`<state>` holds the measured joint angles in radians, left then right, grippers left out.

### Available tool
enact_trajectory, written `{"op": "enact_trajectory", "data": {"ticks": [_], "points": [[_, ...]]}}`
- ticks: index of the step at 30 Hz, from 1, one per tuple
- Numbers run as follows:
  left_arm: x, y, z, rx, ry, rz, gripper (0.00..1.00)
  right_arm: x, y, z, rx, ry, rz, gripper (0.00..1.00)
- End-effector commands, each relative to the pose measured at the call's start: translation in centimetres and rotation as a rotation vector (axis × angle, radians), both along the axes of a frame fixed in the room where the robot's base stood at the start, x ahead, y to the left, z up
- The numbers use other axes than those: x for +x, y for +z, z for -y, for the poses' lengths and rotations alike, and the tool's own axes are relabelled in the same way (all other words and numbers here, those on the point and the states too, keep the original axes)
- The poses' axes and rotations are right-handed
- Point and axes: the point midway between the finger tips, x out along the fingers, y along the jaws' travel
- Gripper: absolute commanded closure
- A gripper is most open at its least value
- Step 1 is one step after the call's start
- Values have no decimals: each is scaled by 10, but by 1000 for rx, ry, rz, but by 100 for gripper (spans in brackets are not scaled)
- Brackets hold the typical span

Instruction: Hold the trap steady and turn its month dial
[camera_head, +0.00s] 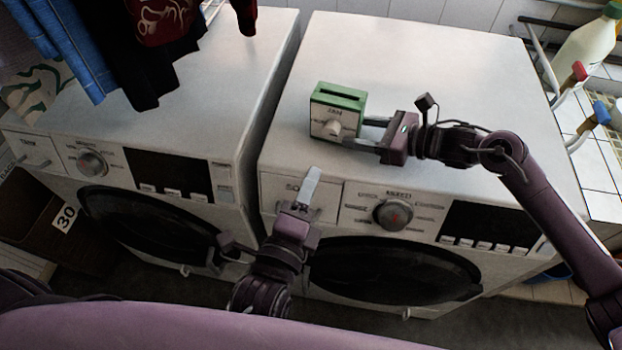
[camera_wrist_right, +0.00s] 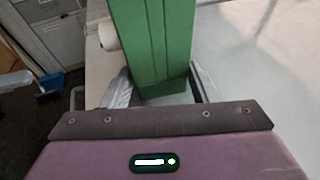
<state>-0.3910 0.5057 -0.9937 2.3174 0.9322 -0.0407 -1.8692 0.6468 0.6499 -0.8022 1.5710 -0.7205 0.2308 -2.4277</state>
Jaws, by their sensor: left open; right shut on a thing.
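The trap (camera_head: 341,92) is a small green box with a pale front face and a round white dial (camera_head: 333,128) low on that face. It stands upright on top of the right washing machine, near its front left. My right gripper (camera_head: 362,132) is shut on the trap from the right. In the right wrist view the green trap (camera_wrist_right: 150,45) sits between the fingers, with the dial (camera_wrist_right: 108,36) at its left. My left gripper (camera_head: 308,186) is open and empty, in front of the right machine's panel, below and apart from the trap.
The right washing machine (camera_head: 440,75) has a mostly clear top. Another washing machine (camera_head: 215,85) stands to its left, with dark and blue clothes (camera_head: 150,45) hanging above. A white bottle (camera_head: 585,50) and red- and blue-handled tools are at the right on tiles.

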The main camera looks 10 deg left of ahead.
Motion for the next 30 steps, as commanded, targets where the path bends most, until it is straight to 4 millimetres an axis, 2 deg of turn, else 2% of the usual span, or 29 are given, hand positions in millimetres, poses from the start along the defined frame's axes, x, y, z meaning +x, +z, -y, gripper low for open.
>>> {"op": "enact_trajectory", "data": {"ticks": [8, 9, 14, 23, 26, 30], "points": [[0, 0, 0, 0, 0, 0, 50, 0, 0, 0, 1, 0, 0, 59], [0, 0, 0, 0, 0, 0, 50, 0, 0, 0, 1, 0, 0, 41], [0, 0, 0, 0, 0, 0, 50, 0, 0, 0, 1, 0, 0, 21], [0, 0, 0, 0, 0, 0, 50, 0, 0, 2, 0, -1, 0, 21], [1, 0, 0, 0, 0, 0, 50, -2, 3, 10, -1, -3, 1, 21], [0, 0, 0, 0, 0, 0, 50, -10, 10, 34, -5, -2, 1, 21]]}}
